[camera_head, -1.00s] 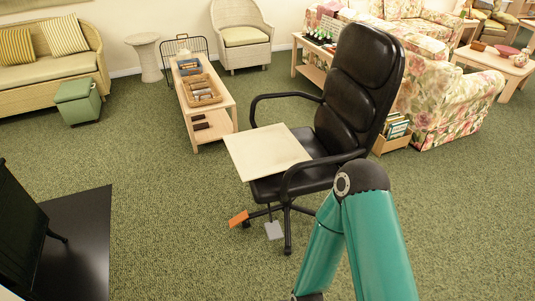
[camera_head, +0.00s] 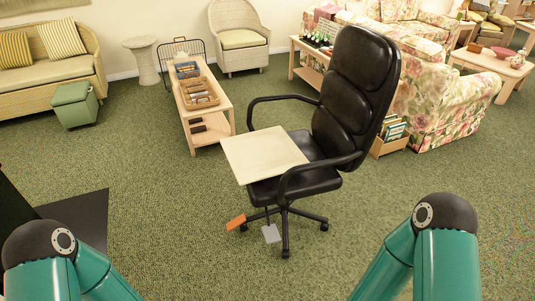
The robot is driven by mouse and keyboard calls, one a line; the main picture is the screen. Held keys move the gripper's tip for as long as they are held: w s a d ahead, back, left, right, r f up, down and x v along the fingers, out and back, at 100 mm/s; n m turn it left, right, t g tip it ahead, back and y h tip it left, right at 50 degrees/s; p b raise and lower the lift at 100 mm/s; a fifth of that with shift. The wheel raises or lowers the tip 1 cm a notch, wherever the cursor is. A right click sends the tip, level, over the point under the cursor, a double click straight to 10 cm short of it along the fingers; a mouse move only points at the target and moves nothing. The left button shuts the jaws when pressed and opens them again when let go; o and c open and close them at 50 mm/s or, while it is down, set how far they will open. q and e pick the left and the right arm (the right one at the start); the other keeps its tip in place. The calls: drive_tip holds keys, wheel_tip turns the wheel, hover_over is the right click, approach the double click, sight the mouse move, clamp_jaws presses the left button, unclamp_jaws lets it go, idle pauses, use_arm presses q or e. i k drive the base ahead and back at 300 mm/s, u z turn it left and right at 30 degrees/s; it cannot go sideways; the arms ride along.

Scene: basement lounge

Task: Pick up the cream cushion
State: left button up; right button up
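A flat, square, cream piece (camera_head: 264,154), which looks like the cream cushion, lies across the seat of a black office chair (camera_head: 350,95). It sticks out past the seat's left edge. Its thickness is hard to tell. Teal links of both my arms show at the bottom left and bottom right, apart from the chair. Neither gripper is in view, so I cannot see what they hold.
An orange piece (camera_head: 236,221) and a grey piece (camera_head: 271,233) show by the chair's base. A low wooden table (camera_head: 226,101) with baskets stands behind left. A floral sofa (camera_head: 450,105) is right. Green carpet is clear in front and left of the chair.

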sight(259, 155)
drive_tip(key=z, duration=0.1)
drive_tip(key=i, duration=1)
drive_tip(key=u, duration=0.1)
